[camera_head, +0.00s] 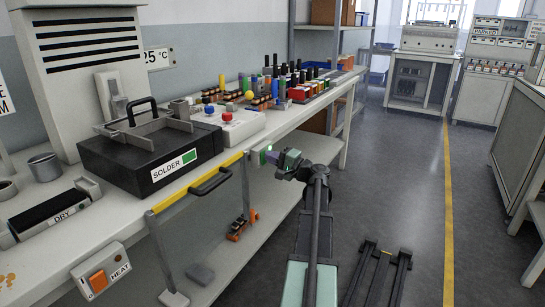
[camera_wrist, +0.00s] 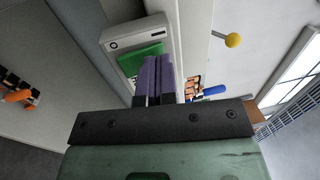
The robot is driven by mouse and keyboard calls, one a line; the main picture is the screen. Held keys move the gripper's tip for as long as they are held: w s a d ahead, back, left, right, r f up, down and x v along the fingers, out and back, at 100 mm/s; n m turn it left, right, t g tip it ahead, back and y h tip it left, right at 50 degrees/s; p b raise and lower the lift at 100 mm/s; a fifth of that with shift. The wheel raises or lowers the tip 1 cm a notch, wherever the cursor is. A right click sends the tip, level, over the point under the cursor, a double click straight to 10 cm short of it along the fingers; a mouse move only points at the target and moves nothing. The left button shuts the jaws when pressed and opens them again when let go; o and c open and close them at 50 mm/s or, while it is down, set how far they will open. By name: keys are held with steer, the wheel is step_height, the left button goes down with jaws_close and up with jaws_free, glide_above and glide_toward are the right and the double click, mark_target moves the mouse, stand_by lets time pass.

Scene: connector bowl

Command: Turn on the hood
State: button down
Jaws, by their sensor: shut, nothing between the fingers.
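The hood (camera_head: 85,50) is a tall pale unit with dark louvres, standing at the back left of the bench. A white switch box with a green rocker (camera_wrist: 142,60) fills the upper middle of the wrist view. It carries a circle and a line mark. In the head view a green glow (camera_head: 266,152) shows at the bench's front edge, beside my gripper (camera_head: 284,160). In the wrist view my gripper (camera_wrist: 158,66) has its purple fingers together and empty. They overlap the rocker's right side; I cannot tell whether they touch it.
A black SOLDER box (camera_head: 150,150), a white box with red and blue knobs (camera_head: 228,125) and many small connectors stand on the bench. A yellow rail with a black handle (camera_head: 205,180) runs along its front. An orange HEAT switch (camera_head: 98,281) is at lower left.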

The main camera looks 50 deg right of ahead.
steer(key=s+d+r+p, duration=0.1)
steer(key=s+r+p, duration=0.1)
steer(key=s, duration=1.1)
steer(key=shift+d+r, duration=0.3)
steer(key=shift+d, duration=0.1)
steer(key=shift+s+a, duration=0.1)
